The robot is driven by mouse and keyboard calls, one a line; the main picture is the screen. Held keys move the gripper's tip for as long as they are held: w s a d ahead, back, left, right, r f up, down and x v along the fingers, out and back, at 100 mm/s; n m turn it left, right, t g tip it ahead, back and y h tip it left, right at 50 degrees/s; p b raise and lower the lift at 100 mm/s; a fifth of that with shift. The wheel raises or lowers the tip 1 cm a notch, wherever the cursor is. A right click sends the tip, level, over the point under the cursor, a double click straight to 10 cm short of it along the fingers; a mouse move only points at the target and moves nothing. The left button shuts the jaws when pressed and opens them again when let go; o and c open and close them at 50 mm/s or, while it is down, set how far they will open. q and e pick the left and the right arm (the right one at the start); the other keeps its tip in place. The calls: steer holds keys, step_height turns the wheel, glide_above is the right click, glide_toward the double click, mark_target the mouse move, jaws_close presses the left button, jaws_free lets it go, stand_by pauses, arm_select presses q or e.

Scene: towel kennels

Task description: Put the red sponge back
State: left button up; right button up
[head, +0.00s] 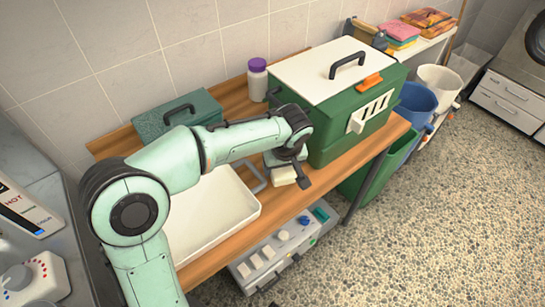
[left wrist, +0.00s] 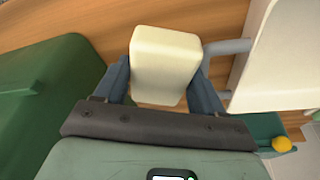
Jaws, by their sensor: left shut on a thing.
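My left gripper (head: 290,168) is over the wooden bench, between the green box and the white tray. It is shut on a cream-coloured block (head: 283,177). In the left wrist view the cream block (left wrist: 165,58) sits between the two fingers of the gripper (left wrist: 165,85). It looks pale, not red. A pinkish-red flat piece (head: 402,30) lies on top of a stack on the back right shelf; I cannot tell whether it is a sponge or a cloth. My right gripper is not in view.
The green box with white lid (head: 345,132) stands right of the gripper. A white tray (head: 215,208) lies left, with a grey handle near the block. A dark green case (head: 150,127) and a purple-capped bottle (head: 257,80) stand behind. Buckets (head: 414,105) stand right.

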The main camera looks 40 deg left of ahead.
arm_select(q)
steer(key=a, duration=0.1)
steer(key=w+a+f, duration=0.2)
steer(key=a, duration=0.1)
steer(key=shift+w+f, duration=0.1)
steer(key=shift+f, duration=0.1)
steer(key=shift+w+a+f, duration=0.55)
steer(key=shift+a+f, duration=0.25)
steer(key=shift+f, duration=0.05)
steer(key=shift+s+d, duration=0.1)
steer(key=o, duration=0.6)
steer(key=shift+f, duration=0.15)
steer(key=shift+o, duration=0.3)
